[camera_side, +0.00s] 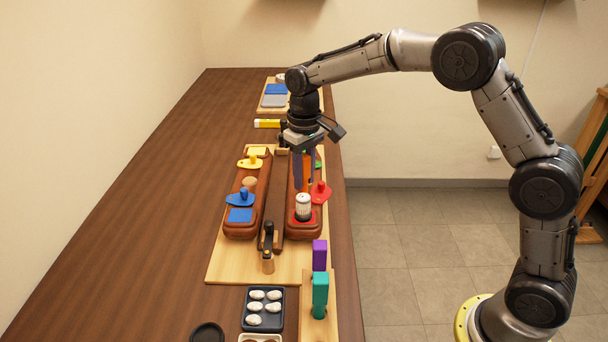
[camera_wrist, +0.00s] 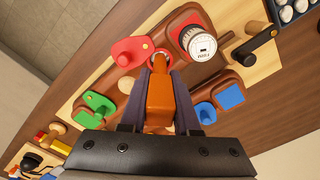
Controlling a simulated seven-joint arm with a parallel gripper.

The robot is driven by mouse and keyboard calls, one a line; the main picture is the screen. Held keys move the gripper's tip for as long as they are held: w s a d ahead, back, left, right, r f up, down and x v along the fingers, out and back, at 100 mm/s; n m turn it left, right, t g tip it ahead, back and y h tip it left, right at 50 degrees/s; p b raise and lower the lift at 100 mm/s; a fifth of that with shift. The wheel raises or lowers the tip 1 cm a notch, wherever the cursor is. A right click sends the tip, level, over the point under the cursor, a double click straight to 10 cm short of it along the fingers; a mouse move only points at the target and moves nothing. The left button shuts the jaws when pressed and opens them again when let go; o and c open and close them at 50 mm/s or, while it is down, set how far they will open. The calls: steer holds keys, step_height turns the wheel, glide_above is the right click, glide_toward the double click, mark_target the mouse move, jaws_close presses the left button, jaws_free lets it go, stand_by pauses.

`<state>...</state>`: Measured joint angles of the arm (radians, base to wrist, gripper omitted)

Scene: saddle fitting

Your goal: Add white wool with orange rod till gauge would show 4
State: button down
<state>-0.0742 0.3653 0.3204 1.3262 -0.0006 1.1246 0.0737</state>
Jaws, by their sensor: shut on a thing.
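My gripper (camera_side: 303,172) is shut on an orange rod (camera_wrist: 160,98), which points down over the right-hand brown leather panel (camera_side: 291,216). White wool tufts (camera_side: 256,307) lie in a dark tray (camera_side: 247,325) at the front.
A red plug (camera_side: 320,192) and a green plug (camera_wrist: 98,103) stand near the rod. The left-hand panel has blue (camera_side: 240,197) and yellow (camera_side: 250,162) plugs. Purple (camera_side: 320,254) and teal (camera_side: 320,290) blocks stand in a wooden rack at the front.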

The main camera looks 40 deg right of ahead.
mark_target(304, 156)
steer(key=shift+r, duration=3.95)
steer(key=shift+r, duration=0.4)
step_height(304, 156, up, 4)
steer(key=shift+r, duration=0.1)
steer(key=s+a+n, duration=0.3)
steer(key=s+a, duration=0.4)
steer(key=a, duration=0.4)
steer(key=s+a+n, duration=0.3)
steer(key=s+a, duration=0.4)
steer(key=a, duration=0.4)
step_height(304, 156, down, 14)
steer(key=shift+d+r, duration=0.25)
steer(key=shift+d, duration=0.1)
steer(key=shift+f, duration=1)
